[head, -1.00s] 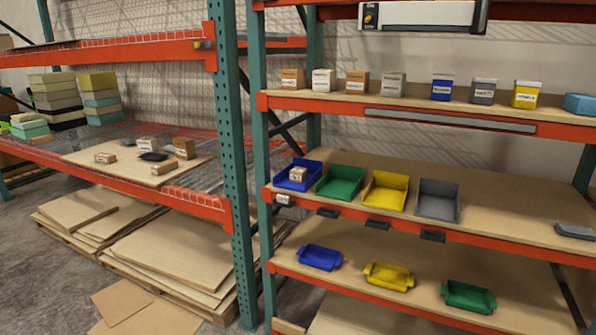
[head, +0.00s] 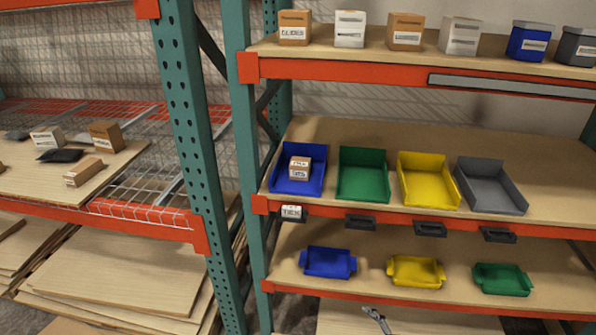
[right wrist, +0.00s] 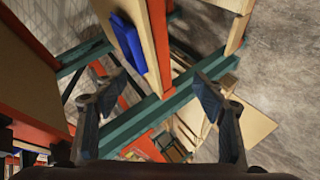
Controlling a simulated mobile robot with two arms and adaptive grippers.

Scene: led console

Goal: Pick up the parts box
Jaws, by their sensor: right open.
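A small brown box with a white label (head: 300,168), which looks like the parts box, sits inside the blue open bin (head: 285,186) at the left end of the middle shelf. I cannot read its label clearly. My right gripper (right wrist: 157,80) is open, with nothing between its fingers in the right wrist view. A small grey tip at the bottom of the head view (head: 377,318) looks like part of it, well below and right of the box. My left gripper is not in view.
Green (head: 363,176), yellow (head: 428,182) and grey (head: 490,187) bins stand right of the blue bin. Smaller trays line the shelf below. A teal rack post (head: 247,150) stands close on the left. Several boxes fill the upper shelf.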

